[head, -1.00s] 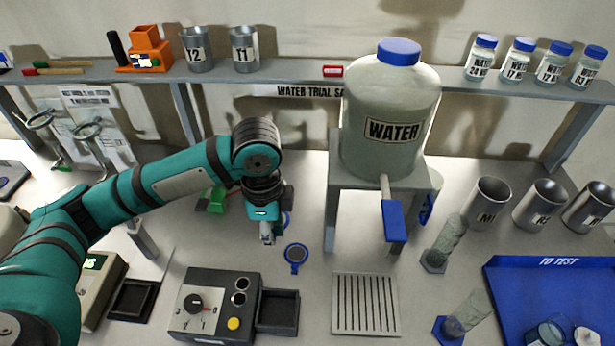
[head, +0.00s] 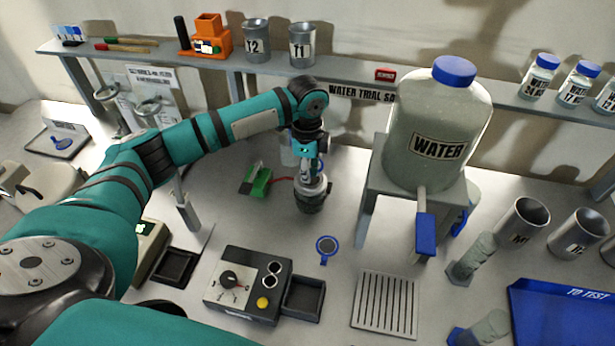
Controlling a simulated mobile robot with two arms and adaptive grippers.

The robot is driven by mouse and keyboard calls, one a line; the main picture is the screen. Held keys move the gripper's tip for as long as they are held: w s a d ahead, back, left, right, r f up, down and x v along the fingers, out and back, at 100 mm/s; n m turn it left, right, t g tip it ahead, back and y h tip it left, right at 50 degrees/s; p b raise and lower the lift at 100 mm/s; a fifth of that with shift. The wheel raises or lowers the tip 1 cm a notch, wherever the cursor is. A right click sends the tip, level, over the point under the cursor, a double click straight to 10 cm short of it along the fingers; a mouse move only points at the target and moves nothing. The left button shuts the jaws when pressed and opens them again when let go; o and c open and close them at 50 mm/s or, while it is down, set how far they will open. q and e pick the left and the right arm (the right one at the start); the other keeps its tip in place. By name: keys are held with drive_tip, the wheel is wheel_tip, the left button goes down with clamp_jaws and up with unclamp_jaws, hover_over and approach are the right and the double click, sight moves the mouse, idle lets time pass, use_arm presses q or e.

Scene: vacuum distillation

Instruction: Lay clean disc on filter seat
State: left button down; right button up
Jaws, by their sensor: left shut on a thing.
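My left gripper (head: 310,174) points down in the middle of the bench, over a round grey and dark vessel (head: 312,200), likely the one with the filter seat. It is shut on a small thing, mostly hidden. Blue beside the fingers fits the clean disc, but I cannot see its face or whether it touches the seat. A blue-rimmed disc with a dark face and a tab (head: 327,245) lies apart on the bench, nearer me. Another blue disc (head: 62,142) lies on a labelled tray at the far left. My right gripper is not in view.
A water tank (head: 438,130) on a stand is right of the vessel. A green clamp-like thing (head: 258,180) is close on its left. A black control box (head: 245,285), a slotted drain plate (head: 385,303) and a blue tray (head: 565,310) stand nearer me.

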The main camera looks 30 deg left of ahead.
use_arm(q)
wheel_tip(320, 180, down, 3)
drive_tip(key=shift+p, duration=0.75)
drive_tip(key=shift+f, duration=0.2)
drive_tip(key=c, duration=1.4)
unclamp_jaws()
drive_tip(key=shift+f, duration=0.15)
drive_tip(key=shift+o, duration=0.2)
wheel_tip(320, 180, up, 11)
drive_tip(key=b, duration=0.3)
drive_tip(key=shift+b, duration=0.35)
drive_tip(key=shift+r, duration=0.7)
